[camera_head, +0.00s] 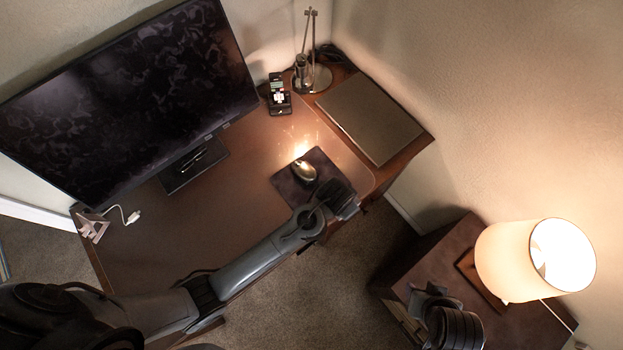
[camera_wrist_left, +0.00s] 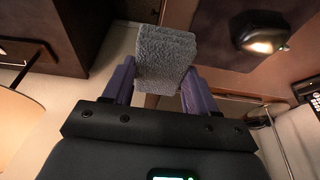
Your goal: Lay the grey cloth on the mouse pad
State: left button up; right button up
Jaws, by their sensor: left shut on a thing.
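The grey cloth (camera_wrist_left: 166,55) is a fuzzy folded bundle, pinched between the two purple fingers of my left gripper (camera_wrist_left: 160,80) in the left wrist view. In the head view my left gripper (camera_head: 343,206) is at the desk's front edge, by the near right corner of the mouse pad; I cannot make out the cloth clearly there. The dark mouse pad (camera_head: 287,184) lies on the desk with a shiny mouse (camera_head: 304,171) on it. Part of the pad (camera_wrist_left: 228,38) and the mouse (camera_wrist_left: 262,30) show in the left wrist view. My right gripper (camera_head: 430,297) is over the side cabinet, its fingers unclear.
A large monitor (camera_head: 130,95) stands at the back left of the desk. A phone (camera_head: 279,97), a desk lamp base (camera_head: 318,80) and a flat brown pad (camera_head: 370,117) are behind the mouse pad. A lit lamp (camera_head: 510,258) stands on the side cabinet (camera_head: 440,250).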

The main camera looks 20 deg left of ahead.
pick_arm(q)
jog(key=a+f, duration=0.2)
jog(key=a, duration=0.1)
jog(key=w+a+f+p, duration=0.1)
jog(key=a+f, duration=0.1)
jog(key=a, duration=0.2)
jog(key=a+f, duration=0.3)
jog(key=a, duration=0.1)
jog(key=shift+w+a, duration=0.15)
jog(key=shift+a, duration=0.1)
jog(key=shift+f+p, duration=0.3)
jog(key=shift+f, duration=1.6)
jog(key=shift+f, duration=0.2)
jog(key=o, duration=0.9)
jog(key=shift+o, duration=0.2)
jog(key=shift+r, duration=0.1)
